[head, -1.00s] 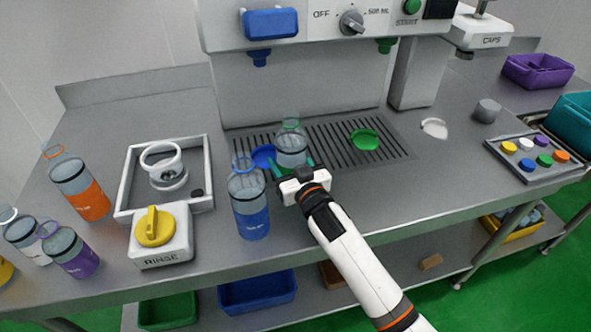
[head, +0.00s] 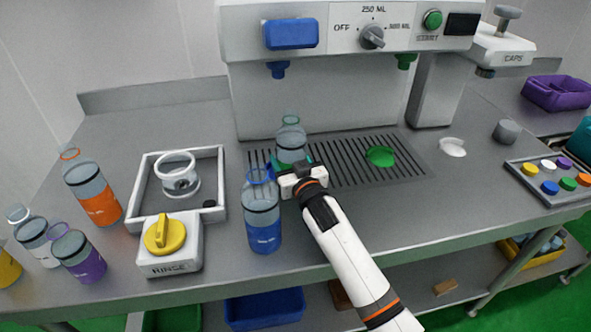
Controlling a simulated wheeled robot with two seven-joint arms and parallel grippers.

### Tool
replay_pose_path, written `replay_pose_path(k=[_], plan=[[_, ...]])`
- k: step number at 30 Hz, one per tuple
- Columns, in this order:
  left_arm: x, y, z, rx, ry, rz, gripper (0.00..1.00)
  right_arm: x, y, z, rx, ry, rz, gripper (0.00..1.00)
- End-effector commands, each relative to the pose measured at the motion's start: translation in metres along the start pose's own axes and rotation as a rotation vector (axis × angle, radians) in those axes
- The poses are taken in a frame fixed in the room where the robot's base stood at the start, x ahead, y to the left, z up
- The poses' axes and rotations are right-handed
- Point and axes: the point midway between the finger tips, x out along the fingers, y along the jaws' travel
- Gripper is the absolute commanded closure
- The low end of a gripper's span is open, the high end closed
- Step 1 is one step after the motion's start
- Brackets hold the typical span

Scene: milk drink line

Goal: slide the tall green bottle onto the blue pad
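The tall green bottle (head: 291,138), clear with a green neck ring, stands upright on the dark drip grate under the machine. My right gripper (head: 293,163) is low in front of it, its fingers on either side of the bottle, apparently closed on it. The gripper hides the bottle's base. I cannot tell how much of the base is on the pad. My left gripper is not in view.
The blue-labelled bottle (head: 262,215) stands close left of my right gripper. A green pad (head: 381,156) lies on the grate (head: 345,165) to the right. The rinse unit (head: 170,245) and an orange-labelled bottle (head: 93,190) are left.

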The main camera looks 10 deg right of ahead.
Motion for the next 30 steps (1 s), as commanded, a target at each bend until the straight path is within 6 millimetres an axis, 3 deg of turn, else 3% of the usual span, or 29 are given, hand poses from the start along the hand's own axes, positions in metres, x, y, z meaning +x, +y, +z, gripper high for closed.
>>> replay_pose_path(k=[4,16,24,30], plan=[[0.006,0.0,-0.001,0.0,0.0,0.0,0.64,0.011,0.002,-0.001,0.0,0.0,0.0,0.6],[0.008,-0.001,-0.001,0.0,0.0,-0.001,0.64,0.016,0.002,-0.001,0.0,-0.001,0.0,0.6],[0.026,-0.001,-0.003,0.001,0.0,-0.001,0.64,0.045,0.006,-0.002,0.0,-0.002,0.0,0.6],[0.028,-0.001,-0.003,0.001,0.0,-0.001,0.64,0.054,0.007,-0.001,-0.001,0.0,0.0,0.6]])
